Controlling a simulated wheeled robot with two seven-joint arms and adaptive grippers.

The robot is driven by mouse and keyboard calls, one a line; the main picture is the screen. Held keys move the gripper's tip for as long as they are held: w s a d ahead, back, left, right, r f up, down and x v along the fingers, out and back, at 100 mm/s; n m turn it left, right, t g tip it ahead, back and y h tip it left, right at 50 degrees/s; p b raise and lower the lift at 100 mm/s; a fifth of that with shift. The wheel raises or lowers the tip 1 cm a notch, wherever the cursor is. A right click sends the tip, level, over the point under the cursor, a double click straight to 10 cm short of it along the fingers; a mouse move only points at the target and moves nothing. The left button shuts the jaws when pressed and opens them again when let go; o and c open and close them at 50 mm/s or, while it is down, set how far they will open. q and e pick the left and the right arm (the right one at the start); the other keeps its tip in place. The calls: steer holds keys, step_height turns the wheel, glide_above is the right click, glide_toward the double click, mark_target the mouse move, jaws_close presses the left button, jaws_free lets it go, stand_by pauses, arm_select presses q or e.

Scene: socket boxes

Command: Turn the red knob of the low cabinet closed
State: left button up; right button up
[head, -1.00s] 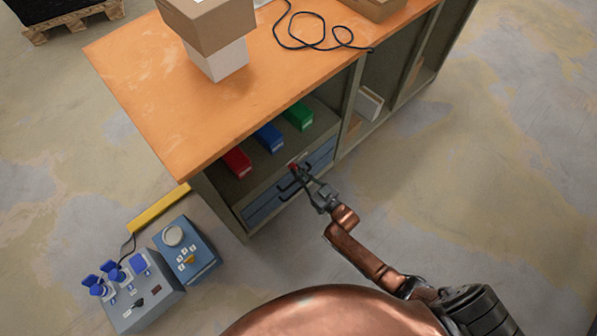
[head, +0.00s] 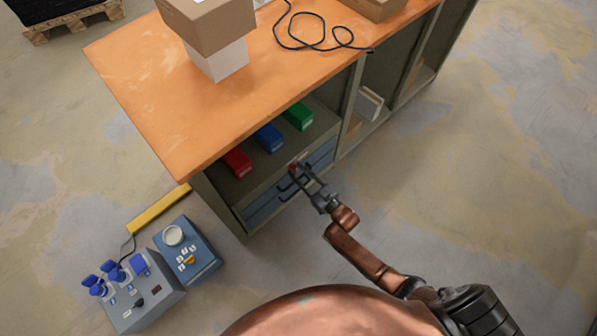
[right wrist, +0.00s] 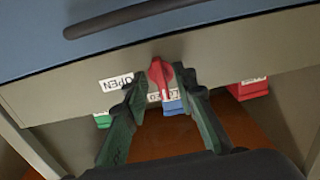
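The low cabinet (head: 238,218) stands under the orange worktop, with a blue drawer front in its lower part. Its red knob (right wrist: 160,72) sits on the grey strip beside the drawer in the right wrist view, next to a white OPEN label (right wrist: 116,82). A second label behind the knob is partly hidden. In the head view the right gripper (head: 302,178) reaches the cabinet front. My left gripper is not in view.
A dark drawer handle (right wrist: 135,15) runs close to the knob. Red (head: 237,162), blue (head: 269,138) and green (head: 298,116) bins sit on the shelf above. Socket boxes (head: 145,300) stand on the floor at left. The floor at right is clear.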

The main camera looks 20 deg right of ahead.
steer(key=v, duration=1.2)
stand_by(0.3)
